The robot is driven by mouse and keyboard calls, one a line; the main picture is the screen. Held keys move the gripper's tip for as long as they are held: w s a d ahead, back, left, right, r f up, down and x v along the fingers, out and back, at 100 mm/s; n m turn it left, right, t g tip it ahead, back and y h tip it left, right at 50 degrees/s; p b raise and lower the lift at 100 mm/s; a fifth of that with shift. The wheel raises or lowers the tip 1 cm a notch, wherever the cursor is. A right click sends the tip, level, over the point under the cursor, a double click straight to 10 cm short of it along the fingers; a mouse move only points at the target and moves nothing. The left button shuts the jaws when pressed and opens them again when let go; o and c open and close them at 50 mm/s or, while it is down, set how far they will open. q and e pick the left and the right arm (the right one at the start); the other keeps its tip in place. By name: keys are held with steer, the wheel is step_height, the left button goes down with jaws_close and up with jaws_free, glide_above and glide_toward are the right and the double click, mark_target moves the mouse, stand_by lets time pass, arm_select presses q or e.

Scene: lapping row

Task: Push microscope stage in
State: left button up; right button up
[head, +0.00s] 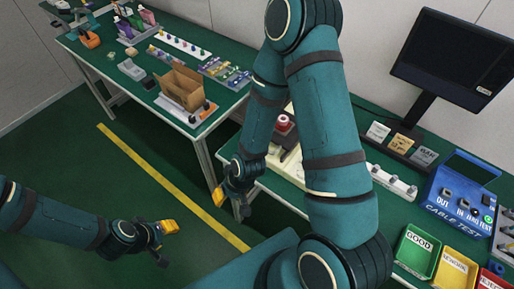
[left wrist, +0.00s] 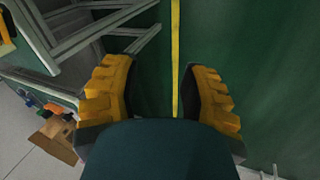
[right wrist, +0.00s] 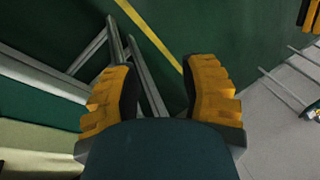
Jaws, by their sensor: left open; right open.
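I cannot make out a microscope or its stage in any view; my right arm hides part of the green bench in the head view. My left gripper (head: 165,228) is open and empty, low over the floor beside the yellow line. Its two yellow fingers stand apart in the left wrist view (left wrist: 160,85). My right gripper (head: 227,192) is in front of the bench edge, below the top, and touches nothing that I can see. Its fingers are apart and empty in the right wrist view (right wrist: 160,85).
A red-topped item (head: 283,122) shows partly behind my right arm. A monitor (head: 450,58), a blue cable tester (head: 460,200), and green (head: 415,250) and yellow bins (head: 455,268) are at the right. A cardboard box (head: 187,88) stands on the far table. The floor around the yellow line (head: 160,180) is clear.

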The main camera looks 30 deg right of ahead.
mark_target(278, 132)
steer(key=w+d+r+n+g+h+b, duration=0.1)
steer(key=w+d+r+n+h+b, duration=0.2)
steer(key=d+r, duration=0.5)
steer(key=w+d+r+n+h+b, duration=0.1)
steer(key=w+d+r+n+h, duration=0.2)
steer(key=d+r, duration=0.5)
arm_select(q)
step_height(278, 132, down, 8)
steer(key=b, duration=0.4)
steer(key=shift+s+d+f, duration=0.2)
steer(key=shift+s+d, duration=0.1)
steer(key=shift+s, duration=0.1)
arm_select(e)
steer(key=shift+y, duration=0.3)
steer(key=f, duration=0.4)
steer(key=w+f, duration=0.1)
steer(key=f, duration=0.3)
steer(key=w+f, duration=0.1)
steer(key=f, duration=0.3)
steer(key=shift+w+d, duration=0.15)
steer(key=shift+d, duration=0.2)
steer(key=shift+r, duration=0.1)
jaws_close()
